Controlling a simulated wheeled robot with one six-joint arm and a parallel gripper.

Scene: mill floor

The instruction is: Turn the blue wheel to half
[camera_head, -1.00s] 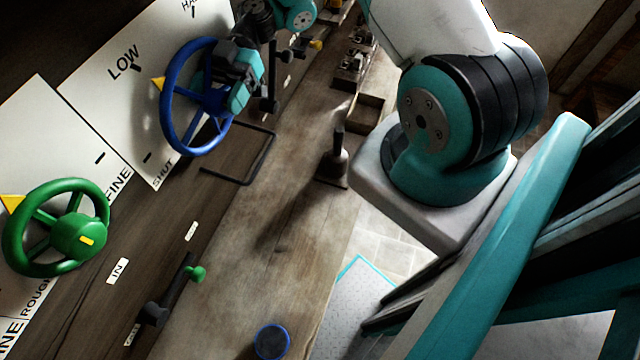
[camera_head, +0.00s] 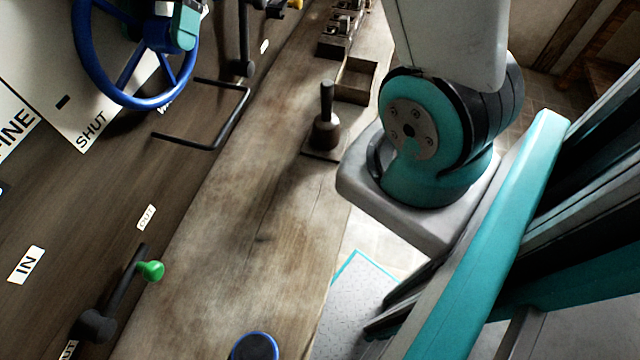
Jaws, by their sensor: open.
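The blue wheel (camera_head: 148,102) stands on the panel at the top left, its upper part cut off by the picture edge. Its lower rim and spokes show. A pale plate (camera_head: 95,105) behind it reads SHUT at its lower corner. My gripper (camera_head: 181,20) is partly in view at the wheel's right side, in front of the rim and hub area. Its jaws are open; I cannot tell whether they touch the wheel. The wheel's pointer and the half mark are out of view.
A bent dark bar (camera_head: 215,148) juts out below the wheel. A lever with a green knob (camera_head: 151,271) is at lower left. A dark-handled tool (camera_head: 326,128), an open wooden box (camera_head: 356,82) and a blue-rimmed round item (camera_head: 255,347) are on the wooden bench (camera_head: 240,230), otherwise mostly clear.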

